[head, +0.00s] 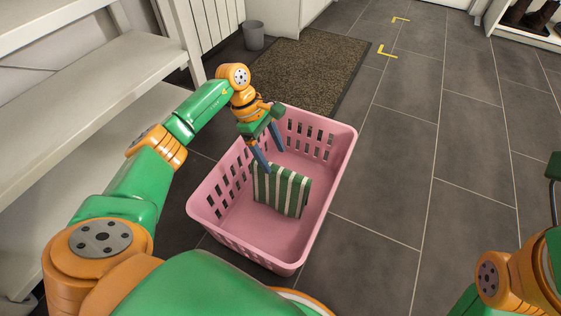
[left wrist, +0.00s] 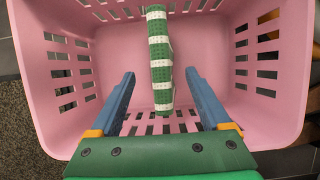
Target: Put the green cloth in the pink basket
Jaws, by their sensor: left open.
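The green cloth (head: 283,190) has white stripes and stands folded inside the pink basket (head: 233,227), on its floor. The cloth also shows in the left wrist view (left wrist: 159,62), between and beyond my fingers. My left gripper (head: 271,159) is open and empty, reaching down into the basket just above and behind the cloth. In the left wrist view its two blue fingers (left wrist: 162,76) are spread wide, apart from the cloth. My right gripper is not clearly shown; only part of my right arm is at the lower right.
White shelves (head: 80,70) stand at the left. A brown doormat (head: 305,70) lies behind the basket, with a small grey bin (head: 253,36) near the radiator (head: 209,20). The tiled floor (head: 400,170) right of the basket is clear.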

